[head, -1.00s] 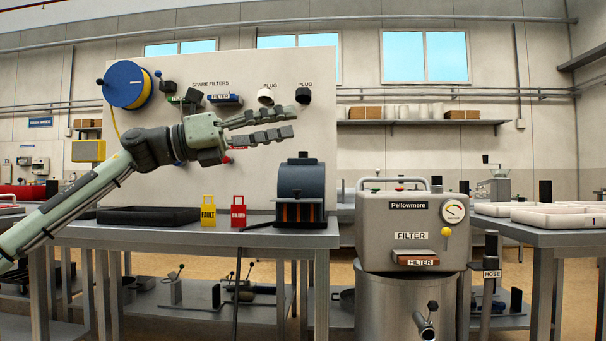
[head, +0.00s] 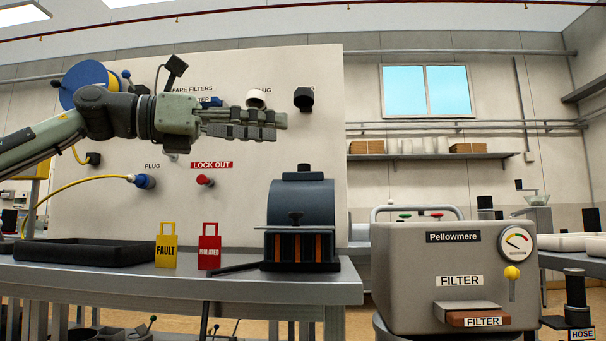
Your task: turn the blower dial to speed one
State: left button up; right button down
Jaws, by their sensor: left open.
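The grey Pellowmere machine (head: 395,262) stands at the lower right. Its front carries a round gauge (head: 516,244) with a coloured scale, and a yellow knob (head: 512,273) on a short stem below the gauge. No dial marked with speeds is readable here. My left gripper (head: 281,126) is open and empty, its fingers pointing right in front of the white board. It is up and to the left of the machine, well apart from it in the picture. My right gripper is not in view.
A bench (head: 180,290) at left holds a black tray (head: 85,252), a yellow FAULT tag (head: 166,250), a red ISOLATED tag (head: 209,252) and a dark blue drum-topped device (head: 302,205). A FILTER drawer (head: 470,309) juts from the machine. A HOSE post (head: 576,300) stands at right.

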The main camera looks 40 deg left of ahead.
aim_at(302, 167)
jog(key=i+j, duration=0.75)
jog(key=j, duration=0.15)
